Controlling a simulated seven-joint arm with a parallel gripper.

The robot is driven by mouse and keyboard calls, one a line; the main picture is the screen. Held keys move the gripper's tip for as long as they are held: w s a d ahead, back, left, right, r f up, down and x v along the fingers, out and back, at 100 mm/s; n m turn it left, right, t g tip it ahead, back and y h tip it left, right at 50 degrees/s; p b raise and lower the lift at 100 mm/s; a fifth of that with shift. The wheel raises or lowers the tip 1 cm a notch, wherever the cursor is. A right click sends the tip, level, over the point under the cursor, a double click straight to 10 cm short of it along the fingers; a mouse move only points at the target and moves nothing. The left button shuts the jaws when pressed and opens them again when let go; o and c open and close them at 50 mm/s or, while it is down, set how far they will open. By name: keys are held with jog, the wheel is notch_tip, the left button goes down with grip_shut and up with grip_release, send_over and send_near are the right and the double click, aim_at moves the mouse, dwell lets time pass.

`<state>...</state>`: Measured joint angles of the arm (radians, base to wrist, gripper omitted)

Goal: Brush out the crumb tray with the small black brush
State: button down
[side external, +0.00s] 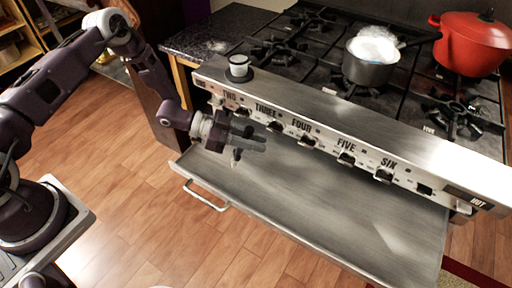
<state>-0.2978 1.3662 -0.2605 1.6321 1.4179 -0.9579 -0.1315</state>
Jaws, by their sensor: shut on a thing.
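The crumb tray (310,208) is a wide, flat metal tray. It is pulled out below the stove's knob panel, with a wire handle (206,196) at its front left. My gripper (256,143) is over the tray's left back part, in front of the knob panel. It is shut on a small dark thing (236,156), apparently the black brush, which hangs below the fingers. The fingers hide part of it. I cannot tell whether its lower end touches the tray. No separate crumbs can be made out at this size.
The knob panel (345,158) runs close behind my gripper. A small grey cup (238,68) stands on the ledge above. A steaming grey pot (370,68) and a red pot (472,45) stand on the stove. The tray's middle and right are clear.

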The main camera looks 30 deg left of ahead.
jog(key=shift+r, duration=1.4)
